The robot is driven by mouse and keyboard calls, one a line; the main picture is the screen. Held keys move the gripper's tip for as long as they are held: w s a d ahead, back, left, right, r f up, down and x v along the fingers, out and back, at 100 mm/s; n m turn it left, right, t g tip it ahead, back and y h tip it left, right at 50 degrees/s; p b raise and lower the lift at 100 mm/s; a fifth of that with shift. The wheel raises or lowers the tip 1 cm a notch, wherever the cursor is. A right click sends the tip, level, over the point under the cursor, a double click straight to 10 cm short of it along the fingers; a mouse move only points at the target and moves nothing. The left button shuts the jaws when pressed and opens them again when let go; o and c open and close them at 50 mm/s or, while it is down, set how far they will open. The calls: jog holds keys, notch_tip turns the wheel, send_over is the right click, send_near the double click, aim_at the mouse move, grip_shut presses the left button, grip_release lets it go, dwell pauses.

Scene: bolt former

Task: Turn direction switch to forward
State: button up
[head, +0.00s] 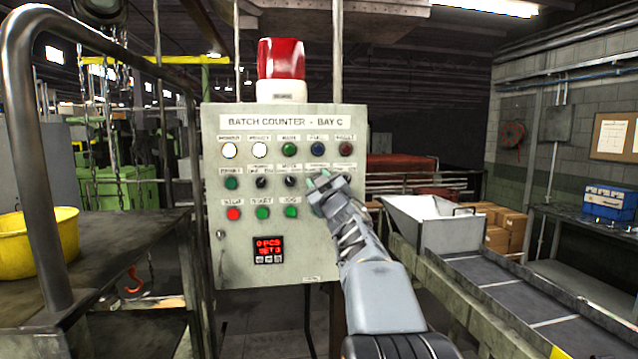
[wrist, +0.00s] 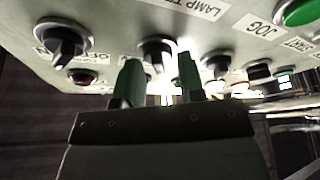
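A grey panel (head: 245,115) headed "BATCH COUNTER - BAY C" carries rows of lamps, buttons and black knobs. Its small labels are too blurred to tell which knob is the direction switch. Two knobs show in the second row, a left one (head: 262,183) and a right one (head: 290,182). My gripper (head: 322,183) is at the panel, right of these, and hides part of that row. In the wrist view, its two green fingertips (wrist: 160,80) stand apart. A black knob (wrist: 157,48) lies in line with the gap; contact cannot be told.
In the wrist view, another black knob (wrist: 62,40) with an "OFF" mark is at left, and a third knob (wrist: 215,63) at right. A green button (wrist: 300,12) is beside the "JOG" label. A conveyor (head: 520,295) and metal hopper (head: 432,220) stand right of the panel.

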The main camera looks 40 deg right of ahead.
jog(key=shift+o, duration=1.4)
jog(key=b+v, duration=0.4)
jog(key=v, duration=0.9)
jog(key=shift+s+f, duration=0.15)
jog(key=shift+s, duration=0.2)
jog(key=shift+a, duration=0.1)
